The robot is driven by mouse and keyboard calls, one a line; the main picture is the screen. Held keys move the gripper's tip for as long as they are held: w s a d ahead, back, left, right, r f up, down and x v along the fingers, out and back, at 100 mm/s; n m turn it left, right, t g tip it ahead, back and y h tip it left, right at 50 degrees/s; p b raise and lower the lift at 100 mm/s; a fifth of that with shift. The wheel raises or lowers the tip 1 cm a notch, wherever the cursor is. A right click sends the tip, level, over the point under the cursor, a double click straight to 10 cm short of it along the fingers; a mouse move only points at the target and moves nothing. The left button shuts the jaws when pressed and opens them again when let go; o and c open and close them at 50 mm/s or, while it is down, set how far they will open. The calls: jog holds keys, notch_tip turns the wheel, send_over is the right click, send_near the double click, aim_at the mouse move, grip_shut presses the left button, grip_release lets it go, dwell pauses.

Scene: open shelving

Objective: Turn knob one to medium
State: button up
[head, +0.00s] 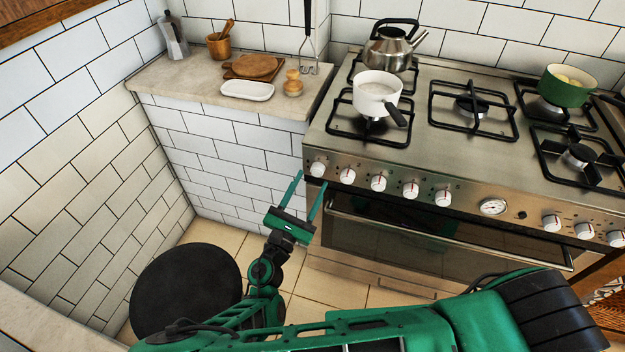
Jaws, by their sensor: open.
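A steel stove (425,140) stands at the right with a row of white knobs with red marks along its front panel. The leftmost knob (318,169) is at the panel's left end; which knob is numbered one is too small to read. Other knobs (348,176) follow to its right. My gripper (312,180) is open and empty, its two green fingers pointing up toward the panel's left end. The fingertips appear on either side of and just below the leftmost knob; whether they touch anything cannot be told.
A white pot (376,92) with a dark handle (396,115), a kettle (392,47) and a green pot (566,86) stand on the stove. An oven handle (450,243) runs below the knobs. A counter (150,88) with a white dish (247,90) is left. Tiled wall (60,190) bounds the left.

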jog(key=v, duration=0.8)
jog(key=shift+s+f, duration=0.2)
jog(key=shift+a, duration=0.1)
